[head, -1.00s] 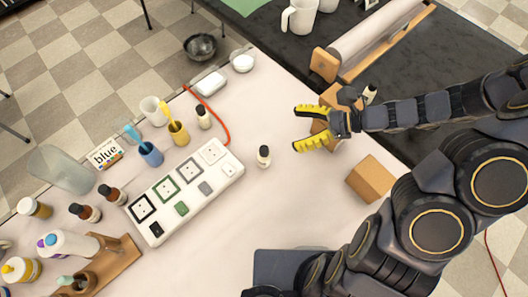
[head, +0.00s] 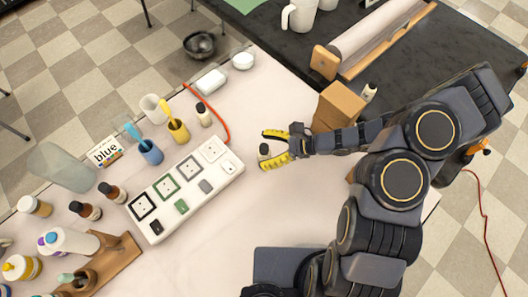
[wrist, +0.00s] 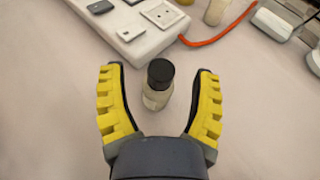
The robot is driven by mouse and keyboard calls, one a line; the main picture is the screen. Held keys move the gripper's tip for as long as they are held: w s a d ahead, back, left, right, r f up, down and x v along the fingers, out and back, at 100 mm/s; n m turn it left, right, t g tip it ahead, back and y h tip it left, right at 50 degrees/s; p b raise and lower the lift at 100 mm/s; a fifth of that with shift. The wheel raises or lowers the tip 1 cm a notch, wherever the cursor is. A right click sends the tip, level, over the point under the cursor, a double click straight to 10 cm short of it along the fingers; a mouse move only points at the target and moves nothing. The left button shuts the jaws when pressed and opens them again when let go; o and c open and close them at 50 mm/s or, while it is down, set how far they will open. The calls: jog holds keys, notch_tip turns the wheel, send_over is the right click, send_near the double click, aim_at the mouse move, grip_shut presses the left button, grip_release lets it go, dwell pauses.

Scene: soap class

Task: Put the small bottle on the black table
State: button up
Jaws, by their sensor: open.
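The small bottle (head: 264,149), clear with a black cap, stands upright on the light table. In the wrist view the bottle (wrist: 158,88) stands between the yellow fingers of my gripper (wrist: 159,95), with a gap on both sides. My gripper (head: 271,149) is open around it in the head view, and its fingers partly hide the bottle. The black table (head: 420,75) is at the upper right of the head view.
A white power strip (head: 185,185) lies left of the gripper, with a red cord (head: 217,118). Another small bottle (head: 203,115) stands near cups. A cardboard box (head: 338,105) stands right of the gripper. A wooden roll holder (head: 375,40) and white mug (head: 299,15) occupy the black table.

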jog(key=shift+a+f, duration=0.2)
jog(key=shift+a, duration=0.15)
grip_shut()
jog(key=shift+r, duration=0.1)
notch_tip(320, 180, up, 10)
jog(key=shift+f, duration=0.1)
dwell(0.6)
